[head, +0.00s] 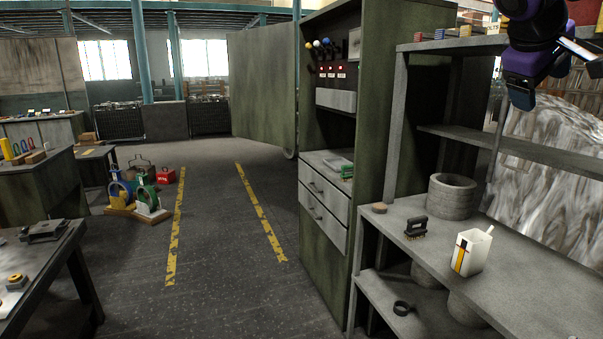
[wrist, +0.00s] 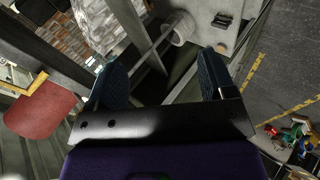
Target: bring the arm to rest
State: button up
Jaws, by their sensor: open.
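My arm (head: 535,45), with its dark purple links, shows at the top right of the head view, above the grey shelf unit. In the wrist view my gripper (wrist: 163,68) has its two dark fingers spread wide apart, with nothing between them. The fingers are clear of the shelf and the floor seen beyond them.
The shelf unit (head: 385,222) holds a grey ring-shaped casting (head: 452,196), a black-handled brush (head: 416,228) and a white container (head: 470,252). A green cabinet (head: 329,140) adjoins it. Clear floor lies between yellow lines (head: 262,215). Several colored castings (head: 140,190) stand at left.

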jog(key=s+a+f+m+y, duration=0.1)
jog(key=s+a+f+y, duration=0.2)
jog(key=s+f, duration=0.6)
jog(key=s+a+f+m+y, duration=0.2)
jog(key=s+a+f+y, duration=0.2)
jog(key=s, duration=0.7)
notch_tip(320, 180, down, 5)
jog(key=shift+s+a+r, duration=0.15)
jog(key=shift+s+a, duration=0.1)
jog(key=shift+a, duration=0.95)
